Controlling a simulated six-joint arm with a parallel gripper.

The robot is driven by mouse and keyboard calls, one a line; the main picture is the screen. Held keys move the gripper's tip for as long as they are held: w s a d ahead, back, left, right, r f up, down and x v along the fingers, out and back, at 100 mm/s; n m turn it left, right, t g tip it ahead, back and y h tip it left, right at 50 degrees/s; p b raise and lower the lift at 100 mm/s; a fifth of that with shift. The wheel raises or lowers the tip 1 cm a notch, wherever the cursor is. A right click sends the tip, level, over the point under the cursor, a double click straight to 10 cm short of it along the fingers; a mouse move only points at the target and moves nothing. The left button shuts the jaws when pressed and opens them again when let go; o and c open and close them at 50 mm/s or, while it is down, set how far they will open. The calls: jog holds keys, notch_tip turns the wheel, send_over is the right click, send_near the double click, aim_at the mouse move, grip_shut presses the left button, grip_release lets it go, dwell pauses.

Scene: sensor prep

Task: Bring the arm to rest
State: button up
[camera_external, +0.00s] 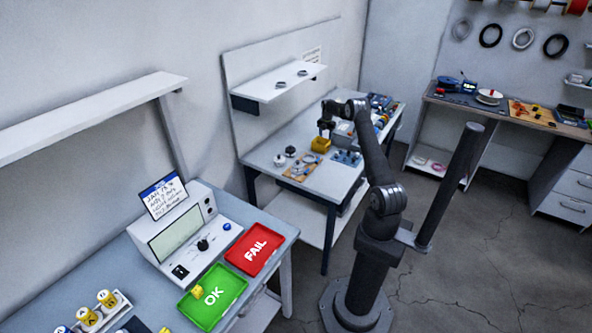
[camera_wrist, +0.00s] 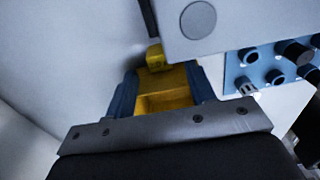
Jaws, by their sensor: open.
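My arm stands on its base on the floor at the middle right of the outside view and reaches over the far bench. My gripper (camera_external: 326,130) hangs above or close to a yellow bin (camera_external: 320,145) on that bench; the exact gap is hard to tell. In the wrist view my gripper (camera_wrist: 163,88) has its two dark fingers apart, with the yellow bin (camera_wrist: 168,103) showing between them. A small yellow piece (camera_wrist: 155,57) shows just past the bin. I see nothing held.
A grey box (camera_wrist: 205,55) and a blue panel with knobs (camera_wrist: 270,70) are close to my gripper. A shelf (camera_external: 278,84) hangs over the far bench. The near bench holds a tester (camera_external: 180,240), a green OK tray (camera_external: 222,308) with a yellow piece, and a red FAIL tray (camera_external: 270,240).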

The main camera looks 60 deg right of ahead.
aim_at(325, 140)
notch_tip(325, 140, down, 4)
jog(key=shift+r, duration=0.1)
notch_tip(325, 140, up, 12)
notch_tip(325, 140, down, 12)
jog(key=shift+r, duration=0.25)
notch_tip(325, 140, up, 18)
jog(key=s+a+f+m, duration=0.3)
jog(key=s+a+m, duration=0.5)
jog(key=s, duration=0.5)
jog(key=s+a+f+m, duration=0.4)
jog(key=s+a+m, duration=0.4)
jog(key=s+a, duration=0.4)
jog(key=s, duration=0.2)
jog(key=shift+s+m, duration=0.3)
jog(key=shift+m, duration=0.1)
jog(key=shift+f, duration=0.1)
